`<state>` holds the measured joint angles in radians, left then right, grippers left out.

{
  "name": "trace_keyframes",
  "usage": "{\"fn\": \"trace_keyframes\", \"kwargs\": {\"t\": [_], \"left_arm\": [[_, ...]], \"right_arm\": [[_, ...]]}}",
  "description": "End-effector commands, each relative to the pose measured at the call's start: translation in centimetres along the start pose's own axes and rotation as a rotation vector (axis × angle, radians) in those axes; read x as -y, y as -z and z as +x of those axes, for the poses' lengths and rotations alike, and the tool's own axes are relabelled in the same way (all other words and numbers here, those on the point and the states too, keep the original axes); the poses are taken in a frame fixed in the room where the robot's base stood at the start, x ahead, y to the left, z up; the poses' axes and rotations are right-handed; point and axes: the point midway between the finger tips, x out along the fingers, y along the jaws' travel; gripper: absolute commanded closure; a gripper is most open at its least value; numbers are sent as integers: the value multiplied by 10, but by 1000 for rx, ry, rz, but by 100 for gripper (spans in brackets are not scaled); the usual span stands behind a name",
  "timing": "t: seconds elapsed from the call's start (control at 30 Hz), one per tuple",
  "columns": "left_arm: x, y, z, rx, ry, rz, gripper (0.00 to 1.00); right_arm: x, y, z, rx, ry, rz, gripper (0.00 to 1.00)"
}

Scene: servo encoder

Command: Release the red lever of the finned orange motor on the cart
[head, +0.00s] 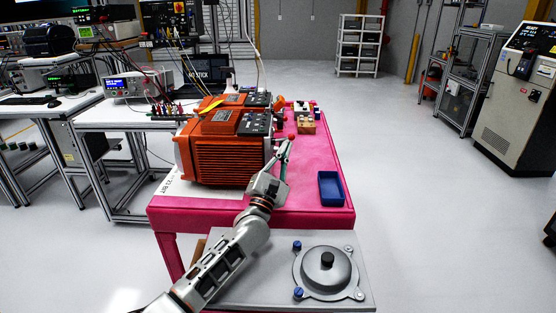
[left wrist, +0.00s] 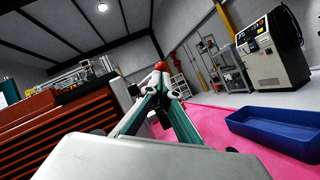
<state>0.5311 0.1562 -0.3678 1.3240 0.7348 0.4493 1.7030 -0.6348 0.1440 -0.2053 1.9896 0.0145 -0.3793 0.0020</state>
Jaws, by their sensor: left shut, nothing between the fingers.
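The finned orange motor (head: 222,163) stands on the pink cart (head: 310,165). In the left wrist view its fins (left wrist: 55,132) fill the left side. A red ball knob (head: 291,137), which looks like the end of the red lever, shows at the motor's right side. It also shows in the left wrist view (left wrist: 160,66), just beyond my fingertips; the lever's shaft is hidden. My left gripper (head: 284,149) is shut and empty beside the motor's right face, with its fingertips (left wrist: 162,83) close to the knob. I cannot tell whether they touch. My right gripper is out of view.
A blue bin (head: 330,188) sits on the cart right of my gripper. A small wooden block with pegs (head: 306,125) is farther back. A grey plate with a round metal housing (head: 327,268) lies nearest. The floor to the right is clear.

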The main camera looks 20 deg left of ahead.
Motion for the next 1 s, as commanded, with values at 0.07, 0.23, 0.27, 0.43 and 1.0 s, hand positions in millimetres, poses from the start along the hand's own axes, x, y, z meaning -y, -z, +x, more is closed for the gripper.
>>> {"fn": "trace_keyframes", "kwargs": {"t": [0.07,0.23,0.27,0.43,1.0], "left_arm": [[1,1,-9,-2,1,0,100],[1,1,-39,-2,2,-1,100],[1,1,-46,-2,3,0,100],[-9,-10,-76,-1,0,-1,100],[-35,-41,-152,0,0,0,100]], "right_arm": [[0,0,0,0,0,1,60],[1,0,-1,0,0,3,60],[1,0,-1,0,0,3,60],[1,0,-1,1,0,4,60],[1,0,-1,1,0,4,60]]}}
